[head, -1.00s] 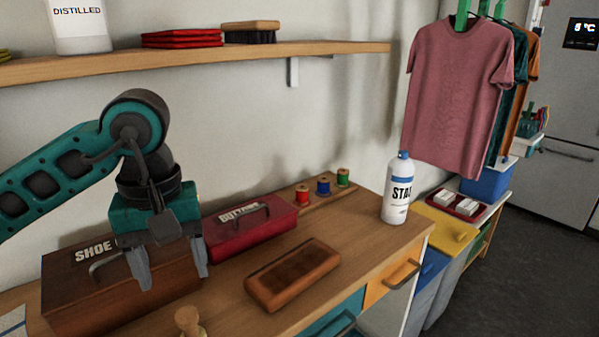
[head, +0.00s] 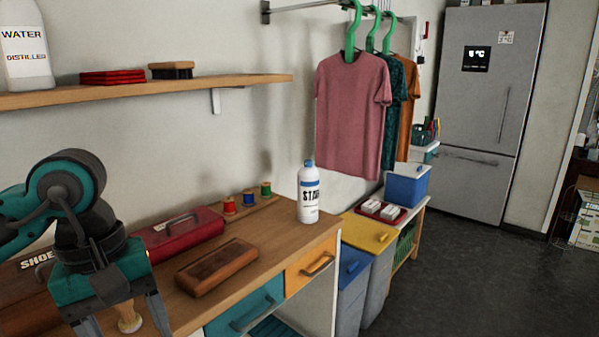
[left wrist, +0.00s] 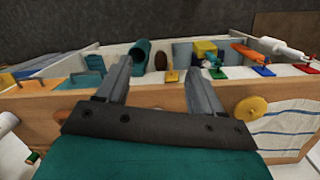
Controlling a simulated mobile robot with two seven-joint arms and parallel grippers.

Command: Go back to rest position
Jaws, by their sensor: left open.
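My left gripper (head: 122,326) is in the lower left of the head view, its fingers apart and pointing down. It appears in front of the left end of the wooden counter (head: 262,262). A small wooden knob-like object (head: 128,318) shows between the fingers in the picture; I cannot tell its distance from them. In the left wrist view the open fingers (left wrist: 162,82) have nothing between them. My right gripper is not in view.
A shelf (head: 150,88) runs above. Bins (head: 372,236) and hanging shirts (head: 352,110) stand right. Dark floor (head: 450,270) is open.

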